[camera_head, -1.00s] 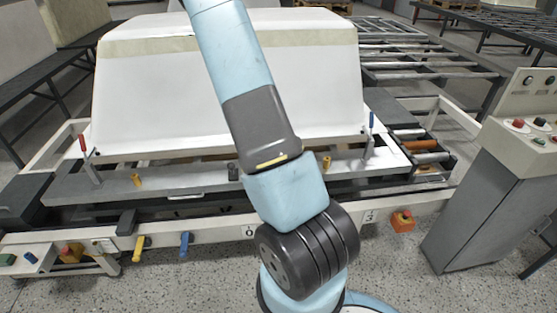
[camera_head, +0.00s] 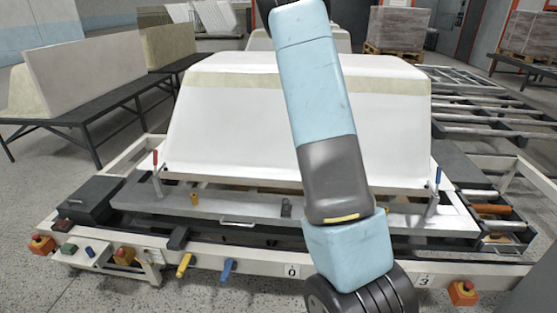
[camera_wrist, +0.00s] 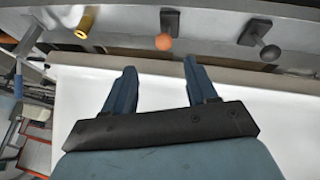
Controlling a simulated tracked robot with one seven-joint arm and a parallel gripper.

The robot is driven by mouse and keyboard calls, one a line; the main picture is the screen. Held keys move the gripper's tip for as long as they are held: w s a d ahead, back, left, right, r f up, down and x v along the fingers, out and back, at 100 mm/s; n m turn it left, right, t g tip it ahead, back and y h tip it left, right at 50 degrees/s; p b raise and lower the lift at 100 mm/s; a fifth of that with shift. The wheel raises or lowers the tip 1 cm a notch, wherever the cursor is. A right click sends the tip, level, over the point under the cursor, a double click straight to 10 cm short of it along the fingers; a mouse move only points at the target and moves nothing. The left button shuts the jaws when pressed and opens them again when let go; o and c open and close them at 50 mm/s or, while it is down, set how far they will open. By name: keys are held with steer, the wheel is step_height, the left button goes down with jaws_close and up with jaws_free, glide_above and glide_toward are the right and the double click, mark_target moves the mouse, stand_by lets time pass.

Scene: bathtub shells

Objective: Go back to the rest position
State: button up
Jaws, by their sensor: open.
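My gripper (camera_wrist: 156,88) is open and empty in the wrist view, its two blue fingers apart above a white surface. A yellow knob (camera_wrist: 85,22), an orange-tipped lever (camera_wrist: 164,30) and a black-knobbed lever (camera_wrist: 262,42) show beyond the fingertips. In the head view my arm rises in front of the white bathtub shell (camera_head: 235,125), and my gripper is out of that picture. The shell lies upside down on a frame with a red-handled clamp (camera_head: 156,170) at left and a blue-handled clamp (camera_head: 437,185) at right.
The frame's front rail (camera_head: 260,265) carries yellow (camera_head: 184,265) and blue (camera_head: 228,270) handles and orange button boxes (camera_head: 463,292). A dark table (camera_head: 90,105) with more shells stands at left. Roller conveyors (camera_head: 490,110) are at right. Speckled floor (camera_head: 40,200) is clear at left.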

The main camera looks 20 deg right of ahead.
steer(key=s+a+r+n+t+y, duration=0.1)
steer(key=a+r+y, duration=0.1)
steer(key=a+r, duration=0.7)
steer(key=s+a+r+y, duration=0.15)
steer(key=a+r, duration=0.45)
steer(key=r, duration=0.6)
steer(key=s+a+r+n, duration=0.1)
steer(key=s+a+r, duration=0.4)
steer(key=s+r, duration=0.2)
steer(key=s+a+r+n+y, duration=0.1)
steer(key=s+a+r+n, duration=0.1)
steer(key=s+a+r, duration=0.3)
steer(key=s+r, duration=0.2)
steer(key=s, duration=0.1)
steer(key=shift+s+a+r+t, duration=0.15)
steer(key=shift+s+a+t, duration=0.05)
steer(key=shift+a+t, duration=0.1)
